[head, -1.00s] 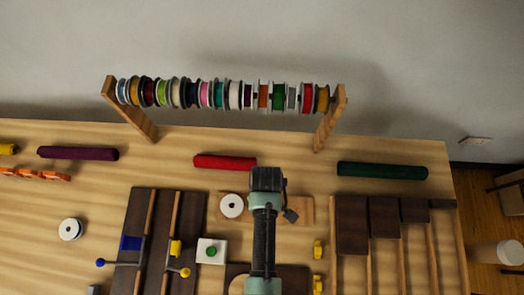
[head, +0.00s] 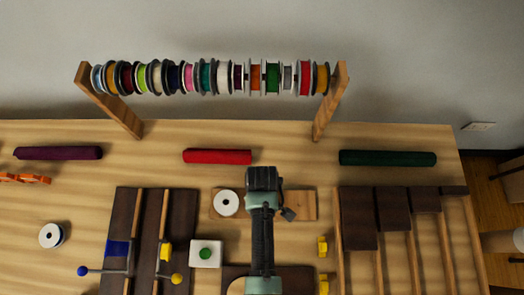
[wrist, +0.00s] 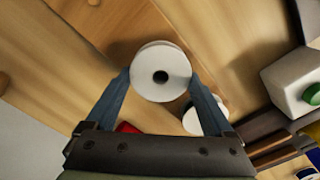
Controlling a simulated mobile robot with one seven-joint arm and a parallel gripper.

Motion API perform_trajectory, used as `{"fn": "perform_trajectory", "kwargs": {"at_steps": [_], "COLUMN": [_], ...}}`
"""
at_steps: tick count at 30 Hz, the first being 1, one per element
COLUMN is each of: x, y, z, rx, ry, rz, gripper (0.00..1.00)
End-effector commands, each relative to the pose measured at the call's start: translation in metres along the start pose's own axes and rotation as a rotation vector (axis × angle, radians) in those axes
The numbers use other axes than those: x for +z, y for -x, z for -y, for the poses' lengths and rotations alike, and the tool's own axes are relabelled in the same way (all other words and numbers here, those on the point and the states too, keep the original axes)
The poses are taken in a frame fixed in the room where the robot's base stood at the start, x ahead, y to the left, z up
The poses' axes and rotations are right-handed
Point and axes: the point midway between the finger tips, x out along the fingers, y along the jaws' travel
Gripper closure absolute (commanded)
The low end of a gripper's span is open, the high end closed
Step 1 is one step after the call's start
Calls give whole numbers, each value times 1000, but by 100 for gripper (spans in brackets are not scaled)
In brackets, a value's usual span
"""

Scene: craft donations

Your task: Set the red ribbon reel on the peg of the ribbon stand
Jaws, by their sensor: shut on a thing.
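My gripper (wrist: 160,92) is shut on a reel (wrist: 150,58) with a white flange and a dark centre hole, seen face-on in the wrist view. The ribbon colour on this reel is hidden. In the head view my gripper hangs over a light wooden board (head: 302,205), and the held reel is hidden beneath it. A second white-flanged reel (head: 227,203) sits at the left of that board. It also shows in the wrist view (wrist: 205,117), partly behind a finger. I cannot tell whether this board is the ribbon stand; no bare peg shows.
A rack (head: 109,115) of many-coloured reels stands at the back. Red (head: 217,157) and green (head: 388,158) rolls lie before it. A white block with a green button (head: 206,253) and dark slatted boards (head: 180,225) lie front left. Another white reel (head: 52,235) lies far left.

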Motion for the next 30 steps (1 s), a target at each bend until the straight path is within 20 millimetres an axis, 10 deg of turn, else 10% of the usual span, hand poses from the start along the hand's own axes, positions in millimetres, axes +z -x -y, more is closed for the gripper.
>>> {"fn": "perform_trajectory", "kwargs": {"at_steps": [14,15,17,30], "x": [0,0,0,-1], "y": [-1,-1,-1,14], "z": [0,0,0,-1], "rx": [1,1,1,3], "ry": [0,0,0,0], "rz": [-1,-1,-1,-3], "gripper": [74,11,1,0]}}
